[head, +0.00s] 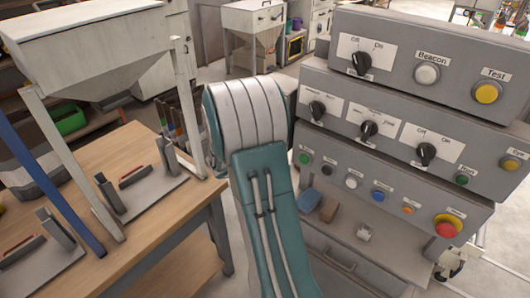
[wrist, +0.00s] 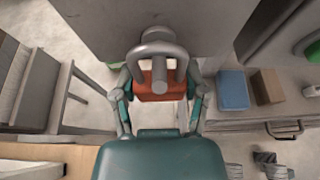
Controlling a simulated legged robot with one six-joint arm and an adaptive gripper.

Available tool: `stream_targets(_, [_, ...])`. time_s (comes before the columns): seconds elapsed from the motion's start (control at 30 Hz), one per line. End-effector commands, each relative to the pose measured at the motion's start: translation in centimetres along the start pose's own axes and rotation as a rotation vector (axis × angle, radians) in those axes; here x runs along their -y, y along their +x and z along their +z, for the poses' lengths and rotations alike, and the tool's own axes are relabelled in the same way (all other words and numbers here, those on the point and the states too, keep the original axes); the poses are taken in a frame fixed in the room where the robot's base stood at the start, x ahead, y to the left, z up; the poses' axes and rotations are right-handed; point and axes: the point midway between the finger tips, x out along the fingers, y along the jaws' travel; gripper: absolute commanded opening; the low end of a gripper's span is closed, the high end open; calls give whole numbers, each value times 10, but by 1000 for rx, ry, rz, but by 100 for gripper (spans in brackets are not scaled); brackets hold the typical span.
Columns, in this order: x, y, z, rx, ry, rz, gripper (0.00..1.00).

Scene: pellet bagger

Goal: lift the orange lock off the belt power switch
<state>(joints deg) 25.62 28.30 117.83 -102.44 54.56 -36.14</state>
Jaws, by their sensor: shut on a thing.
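The orange lock (wrist: 148,90) is in the wrist view, straight ahead of the palm, with a thick grey shackle (wrist: 180,58) looped above it. My gripper (wrist: 161,88) is shut on the lock's body, one finger at each side. A round grey post end (wrist: 160,80) shows inside the shackle's loop. I cannot tell whether the shackle is clear of the switch or still around it. In the head view my teal and white arm hides the gripper, the lock and that part of the console.
A grey control console (head: 405,95) with knobs and buttons stands right of my arm. A blue block (head: 307,199) and a brown block (head: 329,210) lie on its lower ledge. A wooden table (head: 150,215) with metal fixtures and a hopper (head: 90,50) stands left.

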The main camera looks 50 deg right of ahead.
Motion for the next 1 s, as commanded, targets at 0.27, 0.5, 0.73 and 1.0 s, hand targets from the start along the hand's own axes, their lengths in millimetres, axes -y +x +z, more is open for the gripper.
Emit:
stream_targets(0.27, [-2,-45,-13,1,-2,6,10])
stream_targets(0.5, [-2,-108,-39,1,-3,7,10])
stream_targets(0.73, [-2,-152,-58,2,-1,5,10])
stream_targets(1.0, [0,-168,-64,1,1,0,10])
